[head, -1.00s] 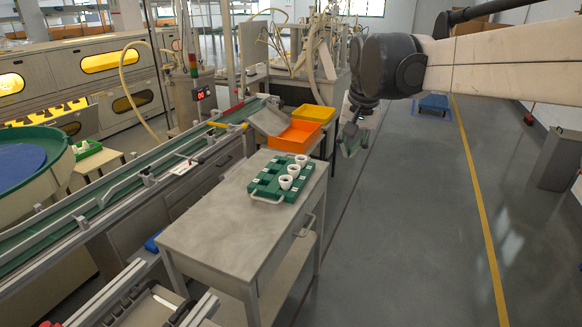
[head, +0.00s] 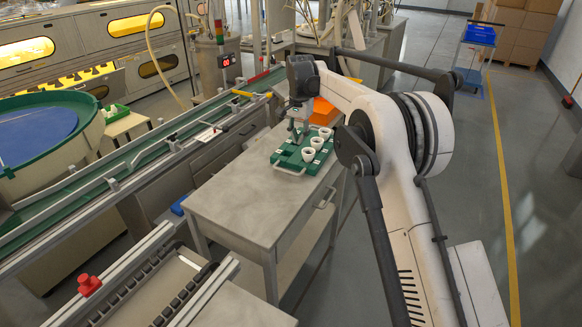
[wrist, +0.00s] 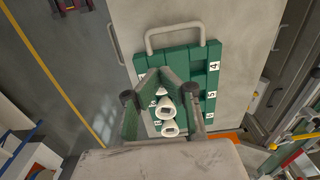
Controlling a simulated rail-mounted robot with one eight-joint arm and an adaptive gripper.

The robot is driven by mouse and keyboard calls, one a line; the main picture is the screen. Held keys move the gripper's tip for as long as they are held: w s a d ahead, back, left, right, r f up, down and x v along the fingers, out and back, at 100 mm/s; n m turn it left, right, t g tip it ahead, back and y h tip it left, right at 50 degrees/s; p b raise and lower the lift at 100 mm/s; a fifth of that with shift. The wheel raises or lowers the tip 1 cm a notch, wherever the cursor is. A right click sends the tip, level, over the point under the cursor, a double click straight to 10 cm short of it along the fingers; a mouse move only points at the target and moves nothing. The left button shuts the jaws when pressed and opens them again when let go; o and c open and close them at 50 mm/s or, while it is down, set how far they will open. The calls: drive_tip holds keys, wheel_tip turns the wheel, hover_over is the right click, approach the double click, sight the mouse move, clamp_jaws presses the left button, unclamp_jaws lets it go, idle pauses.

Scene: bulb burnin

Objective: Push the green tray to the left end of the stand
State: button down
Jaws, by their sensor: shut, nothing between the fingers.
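The green tray (head: 287,158) lies flat at the far end of the grey stand (head: 240,205). Three white cups (head: 308,154) stand in a row along its right side. In the wrist view the tray (wrist: 200,62) shows its metal handle, numbered labels and empty slots on one side, with the cups (wrist: 168,110) partly behind my fingers. My gripper (head: 295,138) is shut and empty, pointing down over the far part of the tray beside the cups. It also shows in the wrist view (wrist: 162,76). Whether the fingertips touch the tray I cannot tell.
The stand's top is bare from the tray to its near end. A conveyor (head: 150,160) runs along its left side. Open floor lies to the right.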

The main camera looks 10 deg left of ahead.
sight(246, 225)
drive_tip(key=a+f, duration=0.1)
drive_tip(key=f, duration=0.8)
drive_tip(key=a+f, duration=0.1)
drive_tip(key=f, duration=0.3)
drive_tip(key=shift+w+a+f, duration=0.25)
drive_tip(key=shift+a+f, duration=0.05)
drive_tip(key=s+a+b, duration=0.1)
drive_tip(key=s+a, duration=0.1)
drive_tip(key=s, duration=0.7)
drive_tip(key=s+a+b, duration=0.2)
drive_tip(key=s+a, duration=0.1)
drive_tip(key=s, duration=0.6)
drive_tip(key=s+a+b, duration=0.2)
drive_tip(key=s+a, duration=0.1)
drive_tip(key=s, duration=0.6)
drive_tip(key=shift+s+a, duration=0.15)
drive_tip(key=shift+a, duration=0.1)
